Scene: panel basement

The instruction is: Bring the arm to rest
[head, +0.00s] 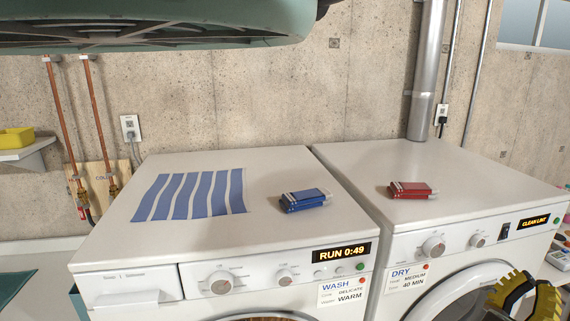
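My gripper (524,295) shows at the bottom right corner in the head view, black with yellow ribbed parts. It is in front of the right machine, the dryer (480,172), near its round door. The bottom edge of the picture cuts it off, and I cannot tell whether its fingers are apart or closed. No held object is visible. Most of my arm is out of view.
The washer (270,165) stands left of the dryer. A blue-and-white striped cloth (190,194) and blue folded bundle (303,200) lie on it; a red bundle (411,190) lies on the dryer. A teal structure (170,22) hangs across the top. A metal duct (427,75) rises behind.

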